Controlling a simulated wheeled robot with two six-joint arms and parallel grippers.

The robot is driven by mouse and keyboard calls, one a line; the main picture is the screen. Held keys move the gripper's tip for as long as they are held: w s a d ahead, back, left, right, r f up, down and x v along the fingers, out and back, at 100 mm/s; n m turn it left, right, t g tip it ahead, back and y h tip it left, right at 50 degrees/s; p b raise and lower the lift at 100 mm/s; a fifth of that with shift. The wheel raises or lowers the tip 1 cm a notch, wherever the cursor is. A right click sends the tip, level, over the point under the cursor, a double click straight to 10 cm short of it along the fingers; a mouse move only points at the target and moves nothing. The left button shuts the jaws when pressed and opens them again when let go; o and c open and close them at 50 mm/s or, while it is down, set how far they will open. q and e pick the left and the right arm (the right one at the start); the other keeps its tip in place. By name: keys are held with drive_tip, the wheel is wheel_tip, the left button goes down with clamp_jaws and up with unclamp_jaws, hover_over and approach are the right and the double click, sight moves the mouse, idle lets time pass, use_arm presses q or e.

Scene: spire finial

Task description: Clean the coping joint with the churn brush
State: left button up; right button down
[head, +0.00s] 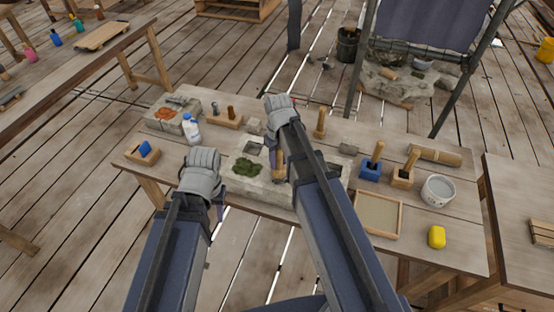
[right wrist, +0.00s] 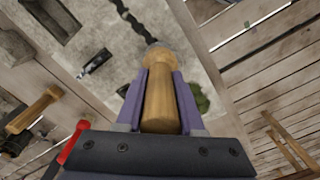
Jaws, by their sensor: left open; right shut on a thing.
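My right gripper (head: 277,168) is shut on a wooden-handled tool, taken as the churn brush; its handle (right wrist: 160,104) lies between the purple fingers in the right wrist view. The brush head is mostly hidden beyond the handle. It is over the pale coping stone (head: 240,184), and I cannot tell whether it touches. A dark, wavy joint line (right wrist: 132,20) runs across the stone just beyond the tool in the right wrist view. Green moss (head: 247,167) lies on the stone left of the right gripper. My left gripper (head: 221,207) is open and empty near the table's front edge.
A white bottle (head: 192,130) and a box with a blue item (head: 143,152) stand left. An upright wooden peg (head: 320,123), a blue handled block (head: 371,168), a framed tray (head: 379,214), a pale bucket (head: 438,190) and a yellow sponge (head: 437,237) stand right.

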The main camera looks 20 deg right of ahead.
drive_tip(key=shift+s+d, duration=0.8)
drive_tip(key=shift+d, duration=0.25)
drive_tip(key=shift+s+d, duration=0.1)
drive_tip(key=shift+s+d, duration=0.35)
drive_tip(key=shift+d, duration=0.25)
drive_tip(key=shift+s+d, duration=0.35)
drive_tip(key=shift+d, duration=0.2)
drive_tip(key=shift+s+d, duration=0.45)
drive_tip(key=shift+d, duration=0.15)
drive_tip(key=shift+s+d, duration=0.4)
drive_tip(key=shift+d, duration=0.2)
drive_tip(key=shift+s+d, duration=0.1)
drive_tip(key=shift+d, duration=0.05)
drive_tip(key=shift+s+d, duration=0.35)
drive_tip(key=shift+d, duration=0.25)
drive_tip(key=shift+s+d, duration=0.35)
drive_tip(key=shift+d, duration=0.2)
